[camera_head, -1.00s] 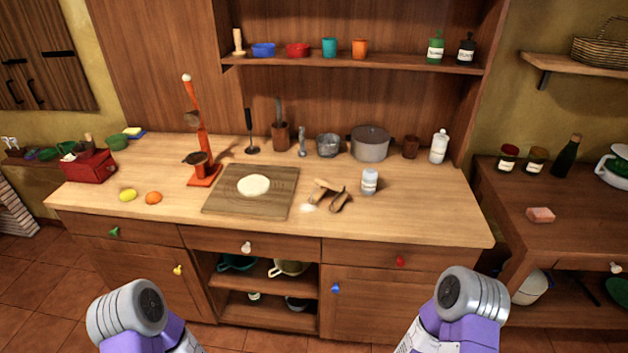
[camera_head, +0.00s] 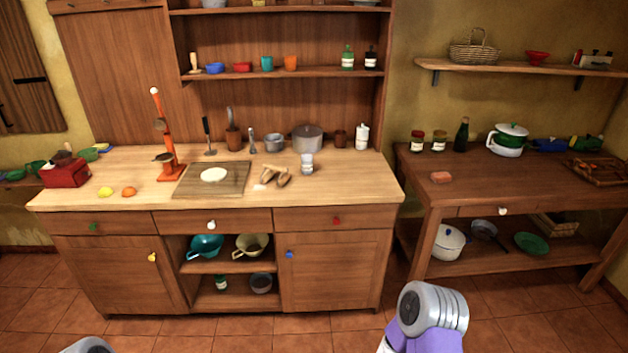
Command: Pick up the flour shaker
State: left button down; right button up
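A small whitish shaker with a grey top (camera_head: 307,164) stands upright on the wooden counter (camera_head: 345,185), right of the middle. It looks like the flour shaker, but its label is too small to read. Wooden scoop-like tools (camera_head: 275,177) with a little white flour lie just left of it. Only parts of my arms show at the bottom edge of the head view, well short of the counter. Neither gripper is in view.
A board with dough (camera_head: 213,175) lies left of the tools. A grey pot (camera_head: 307,138) and a white bottle (camera_head: 362,137) stand behind the shaker. The counter's right front is clear.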

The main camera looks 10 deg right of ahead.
aim_at(307, 162)
jog(key=z, duration=1)
jog(key=i, duration=1.25)
jog(key=u, duration=0.2)
